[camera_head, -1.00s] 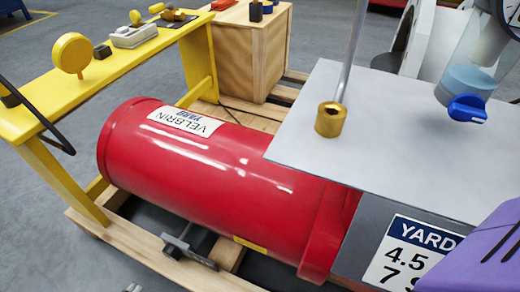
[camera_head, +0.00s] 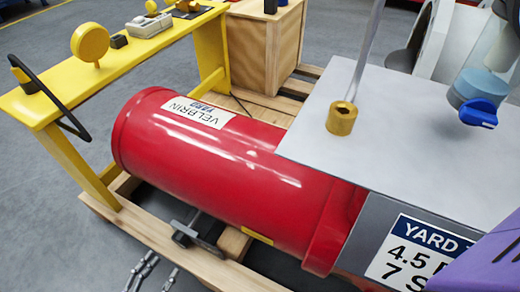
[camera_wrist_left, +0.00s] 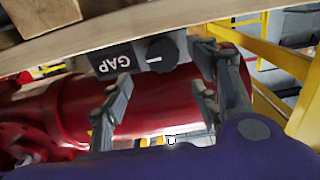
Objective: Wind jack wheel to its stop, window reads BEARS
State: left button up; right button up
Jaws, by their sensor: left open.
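The jack (camera_head: 190,232) shows in the head view as a dark grey piece low beside the red cylinder (camera_head: 210,170), near the wooden skid. In the left wrist view its dark window plate (camera_wrist_left: 112,60) reads GAP, upside down. The round black wheel (camera_wrist_left: 162,53) with a white mark sits beside the plate. My left gripper (camera_head: 152,272) is at the bottom edge of the head view, short of the jack. In the wrist view its open fingers (camera_wrist_left: 165,82) stand on either side of the wheel, with nothing between them; contact cannot be told. My right gripper is not in view.
The wooden skid (camera_head: 160,236) runs close by the jack. A yellow bench (camera_head: 50,103) stands at left with gauges and tools. A grey plate (camera_head: 400,135) with a brass collar (camera_head: 341,118) overhangs the cylinder at right. The floor at lower left is clear.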

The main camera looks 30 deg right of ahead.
aim_at(180, 245)
pick_arm(q)
jog(key=b+x, duration=0.2)
jog(key=x, duration=0.5)
jog(key=shift+w+d, duration=0.2)
jog(key=shift+d, duration=0.1)
jog(key=shift+c, duration=0.3)
jog(key=c, duration=1)
jog(key=shift+c, duration=0.2)
jog(key=shift+s+m, duration=0.1)
jog(key=shift+m, duration=0.2)
jog(key=m, duration=0.2)
jog(key=shift+f+m, duration=0.1)
jog(key=shift+m, duration=0.2)
jog(key=shift+f+m, duration=0.1)
jog(key=shift+m, duration=1.6)
